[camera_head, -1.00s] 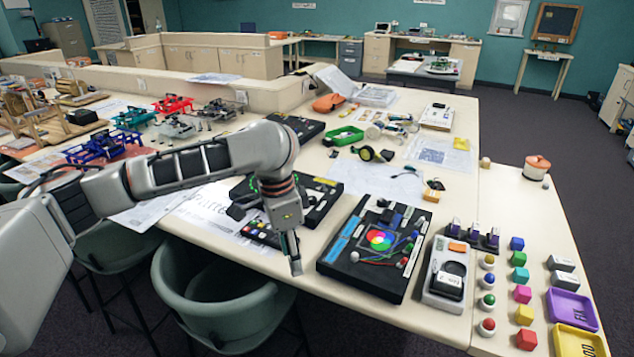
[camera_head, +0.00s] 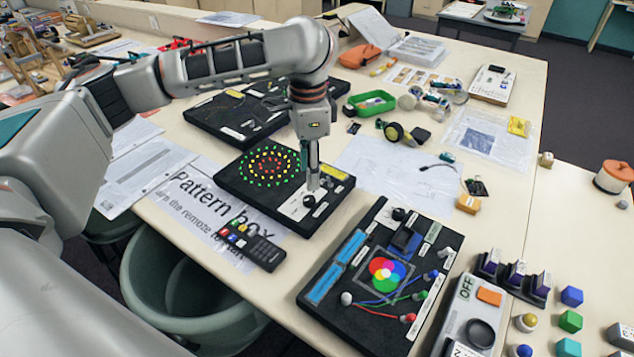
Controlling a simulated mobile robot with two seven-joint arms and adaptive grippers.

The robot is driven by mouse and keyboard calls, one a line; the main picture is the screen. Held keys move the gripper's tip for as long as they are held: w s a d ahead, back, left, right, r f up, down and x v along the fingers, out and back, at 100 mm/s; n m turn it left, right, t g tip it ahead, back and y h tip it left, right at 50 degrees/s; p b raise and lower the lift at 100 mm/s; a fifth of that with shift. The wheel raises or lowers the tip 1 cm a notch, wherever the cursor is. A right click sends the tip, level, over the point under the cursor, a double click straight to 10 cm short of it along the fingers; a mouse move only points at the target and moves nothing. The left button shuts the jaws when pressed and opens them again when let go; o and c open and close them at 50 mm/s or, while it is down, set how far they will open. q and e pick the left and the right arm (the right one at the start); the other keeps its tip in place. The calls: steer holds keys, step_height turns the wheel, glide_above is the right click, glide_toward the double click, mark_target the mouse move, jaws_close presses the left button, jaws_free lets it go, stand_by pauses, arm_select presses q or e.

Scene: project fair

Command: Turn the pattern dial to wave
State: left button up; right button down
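The pattern box (camera_head: 236,187) is a black panel in the middle of the table, with a ring pattern of lit green, yellow and red dots (camera_head: 268,167). A pale label plate on its right part carries a small black dial (camera_head: 309,201). My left gripper (camera_head: 313,186) points down over this plate, its fingertips just behind the dial in the picture. I cannot tell whether they touch the box. Its fingers show as one narrow column, so their opening is unclear. The dial's setting is too small to read. My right gripper is out of view.
A black remote (camera_head: 252,246) lies on the "Pattern box" sheet (camera_head: 192,205) in front. A colour-mixing panel (camera_head: 340,318) with wires stands at the right front. Another black panel (camera_head: 205,118) lies behind the pattern box. Paper sheets (camera_head: 385,170) lie flat to the right.

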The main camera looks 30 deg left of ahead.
mark_target(309, 198)
arm_select(q)
steer(key=shift+s+f, duration=0.15)
steer(key=shift+f, duration=3.45)
jaws_close()
